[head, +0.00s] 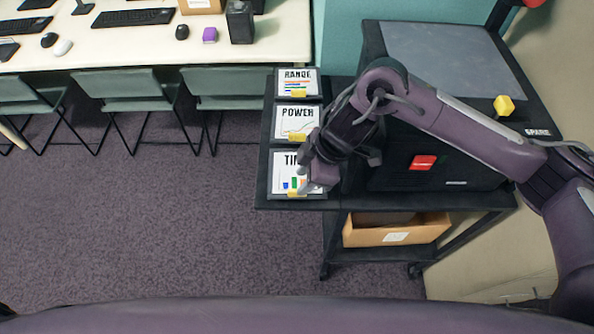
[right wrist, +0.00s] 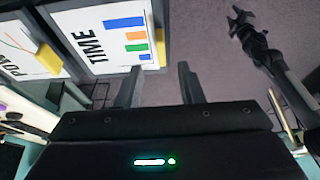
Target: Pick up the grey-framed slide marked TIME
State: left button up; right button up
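The slide marked TIME (head: 281,172) lies at the near end of a row of slides on the dark cart's left shelf. It has a white face with coloured bars and a yellow tab at its near edge. In the right wrist view, the TIME slide (right wrist: 92,45) shows a grey frame. My right gripper (head: 306,170) is over the slide's right part in the head view and hides some of it. In the right wrist view, my right gripper's fingers (right wrist: 161,82) are apart with nothing between them. My left gripper (right wrist: 241,18) appears small at upper right there; its opening is unclear.
The POWER slide (head: 296,123) and RANGE slide (head: 298,82) lie beyond in the same row. A black box with a red label (head: 423,162) stands right of the gripper. A cardboard box (head: 397,235) sits on the lower shelf.

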jog(key=x, duration=0.3)
jog(key=shift+s+d+f+p, duration=0.15)
jog(key=shift+s+f+p, duration=0.05)
jog(key=shift+f+p, duration=0.2)
jog(key=shift+w+f, duration=0.1)
jog(key=shift+f, duration=0.2)
jog(key=shift+c, duration=0.4)
grip_shut()
